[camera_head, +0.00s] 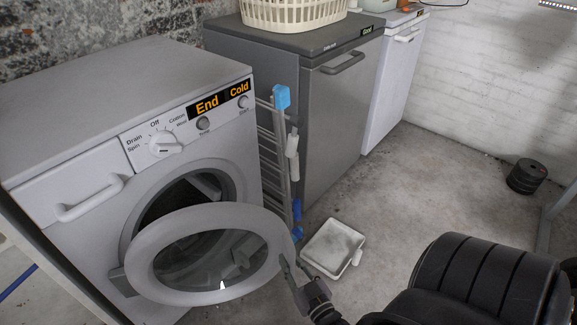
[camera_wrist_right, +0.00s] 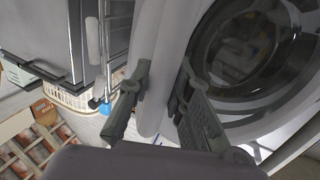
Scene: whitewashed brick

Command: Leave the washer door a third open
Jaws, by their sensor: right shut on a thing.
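The washer (camera_head: 85,110) is white and stands at the left in the head view. Its round door (camera_head: 150,262) has a pale rim and dark glass, and it stands swung out from the dark drum opening. My right gripper (camera_head: 291,268) is at the door's right edge. In the right wrist view the gripper (camera_wrist_right: 158,103) has one finger on each side of the pale door rim (camera_wrist_right: 165,60) and is shut on it. The fingertips are partly hidden by the rim in the head view. My left gripper is not in view.
A grey cabinet (camera_head: 345,110) with a cream basket (camera_head: 290,12) on top stands right of the washer. A drying rack (camera_head: 277,150) fills the gap between them. A white tray (camera_head: 333,248) lies on the floor near my right gripper.

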